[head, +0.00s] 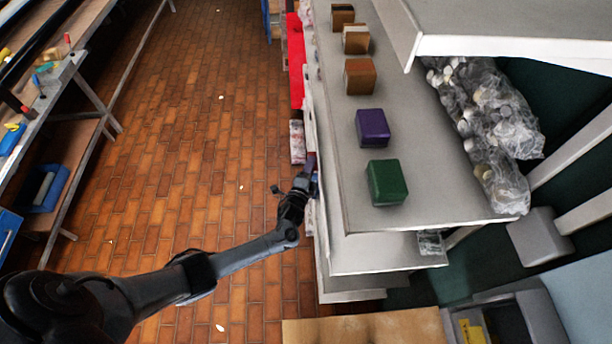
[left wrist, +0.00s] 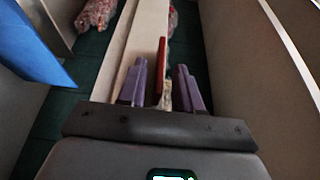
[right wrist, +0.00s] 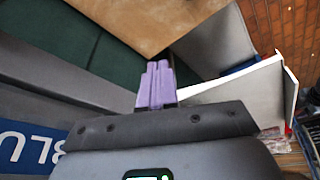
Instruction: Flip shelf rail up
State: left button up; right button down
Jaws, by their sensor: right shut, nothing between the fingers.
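The grey shelf unit (head: 445,190) fills the right of the head view. What looks like its pale rail runs along the front edge; in the left wrist view it looks like a long cream strip (left wrist: 128,45). My left gripper (head: 312,165) is at the shelf's front side, below the top board. In the left wrist view its purple fingers (left wrist: 160,88) stand apart, with a thin red upright piece (left wrist: 161,62) showing between or just beyond them; contact cannot be told. My right gripper (right wrist: 155,88) is shut and empty, outside the head view.
Green (head: 387,182), purple (head: 373,127) and several brown blocks stand on the top board, near plastic-wrapped bottles (head: 485,120). A workbench (head: 50,100) stands at the left. The brick floor (head: 200,130) between is mostly clear. A cardboard panel (head: 370,330) lies low in front.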

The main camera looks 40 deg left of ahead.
pick_arm(q)
jog(key=v, duration=1)
jog(key=shift+s, duration=0.2)
jog(key=shift+d, duration=0.1)
